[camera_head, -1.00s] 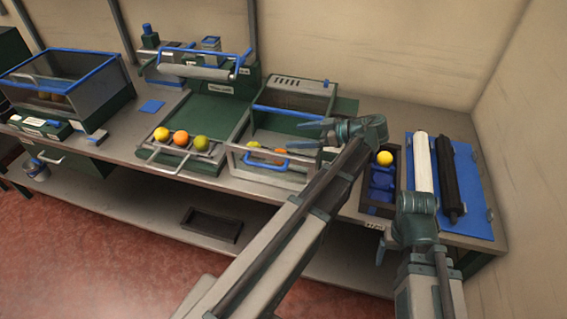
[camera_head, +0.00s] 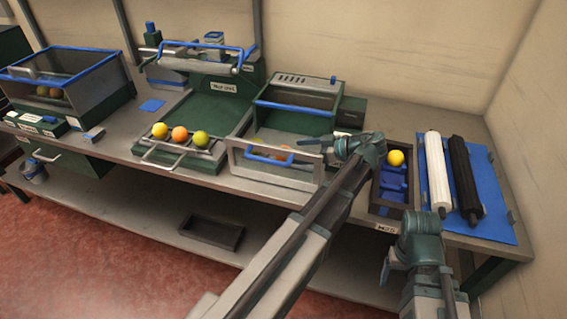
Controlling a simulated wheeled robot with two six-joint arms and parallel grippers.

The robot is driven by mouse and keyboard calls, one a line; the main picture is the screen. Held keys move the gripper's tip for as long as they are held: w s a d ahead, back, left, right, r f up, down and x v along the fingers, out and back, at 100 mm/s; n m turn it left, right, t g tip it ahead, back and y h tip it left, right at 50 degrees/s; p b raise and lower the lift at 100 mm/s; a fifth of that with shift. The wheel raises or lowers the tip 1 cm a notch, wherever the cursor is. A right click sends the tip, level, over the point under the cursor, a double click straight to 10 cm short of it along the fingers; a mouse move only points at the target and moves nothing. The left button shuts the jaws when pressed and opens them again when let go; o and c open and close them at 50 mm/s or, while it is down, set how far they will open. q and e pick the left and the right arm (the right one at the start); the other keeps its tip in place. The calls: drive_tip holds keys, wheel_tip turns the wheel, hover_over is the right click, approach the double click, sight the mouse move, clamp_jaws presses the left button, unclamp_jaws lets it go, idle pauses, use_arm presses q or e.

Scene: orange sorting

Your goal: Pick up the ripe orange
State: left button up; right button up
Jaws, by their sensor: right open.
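An orange-coloured fruit (camera_head: 180,134) sits at the front of the green tray (camera_head: 209,110), between a yellow fruit (camera_head: 159,130) and a green fruit (camera_head: 200,138). Another orange-coloured fruit (camera_head: 285,152) shows partly behind the front of the middle bin (camera_head: 300,174). A yellow-orange fruit (camera_head: 395,158) lies in the dark compartment box (camera_head: 411,194). My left gripper (camera_head: 316,146) hangs over the right part of the middle bin, pointing left, well apart from the tray fruits; its jaw gap is unclear. My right gripper (camera_head: 386,266) is open and empty, pointing down in front of the bench edge.
A glass-sided bin with a blue rim (camera_head: 72,60) stands at the left, with fruits inside. A white roller (camera_head: 436,170) and a black roller (camera_head: 466,178) lie on a blue mat (camera_head: 496,218) at the right. A blue handle (camera_head: 270,155) crosses the middle bin's front.

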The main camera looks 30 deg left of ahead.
use_arm(q)
drive_tip(key=shift+s+a+f, duration=0.1)
drive_tip(key=shift+a, duration=0.4)
drive_tip(key=shift+b+x, duration=0.95)
drive_tip(key=shift+x, duration=1.6)
drive_tip(key=shift+d, duration=0.1)
drive_tip(key=c, duration=1.5)
